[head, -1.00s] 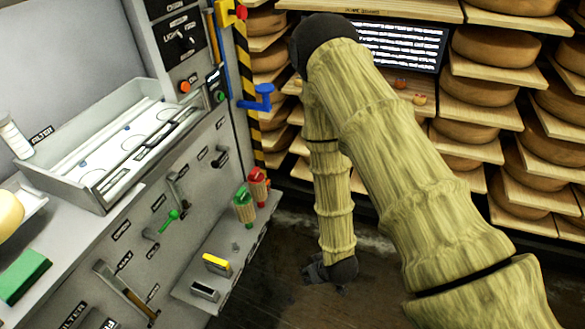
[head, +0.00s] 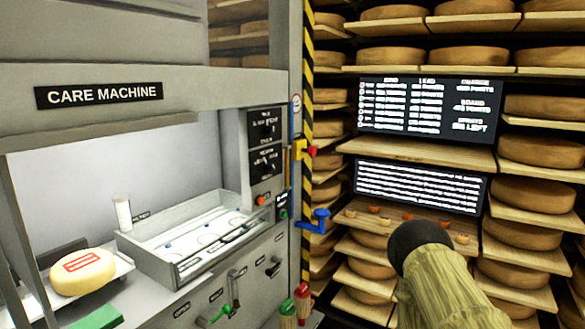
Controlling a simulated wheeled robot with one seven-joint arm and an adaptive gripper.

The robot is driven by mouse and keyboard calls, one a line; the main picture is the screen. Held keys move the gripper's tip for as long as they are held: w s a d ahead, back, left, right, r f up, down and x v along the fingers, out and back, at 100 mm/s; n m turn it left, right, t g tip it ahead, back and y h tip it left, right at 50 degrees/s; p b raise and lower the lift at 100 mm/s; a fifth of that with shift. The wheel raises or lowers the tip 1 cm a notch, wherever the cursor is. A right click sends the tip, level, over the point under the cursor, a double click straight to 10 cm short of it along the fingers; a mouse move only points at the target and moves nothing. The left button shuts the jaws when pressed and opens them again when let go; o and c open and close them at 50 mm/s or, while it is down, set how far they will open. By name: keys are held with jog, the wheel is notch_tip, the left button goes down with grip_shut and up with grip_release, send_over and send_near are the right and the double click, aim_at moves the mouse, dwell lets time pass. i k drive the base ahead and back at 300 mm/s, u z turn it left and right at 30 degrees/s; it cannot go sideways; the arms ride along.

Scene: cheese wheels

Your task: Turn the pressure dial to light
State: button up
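The grey care machine (head: 98,95) fills the left side of the head view. Two small black control panels (head: 265,125) are on its right post, one above the other. A dark knob-like shape shows on the lower panel (head: 266,161), but the lettering is too small to read, so I cannot tell which is the pressure dial or where it points. My arm shows at the bottom right, with its dark joint left of the cheese shelves. My gripper is out of the picture.
A blue crank handle (head: 318,220) and a yellow-red switch (head: 302,150) stick out right of the panels. A labelled cheese (head: 83,271) lies on the left tray. Cheese shelves (head: 545,263) and two text screens (head: 420,187) stand behind my arm.

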aim_at(272, 167)
jog(key=u, duration=0.05)
jog(key=i, duration=1.1)
jog(key=u, duration=0.6)
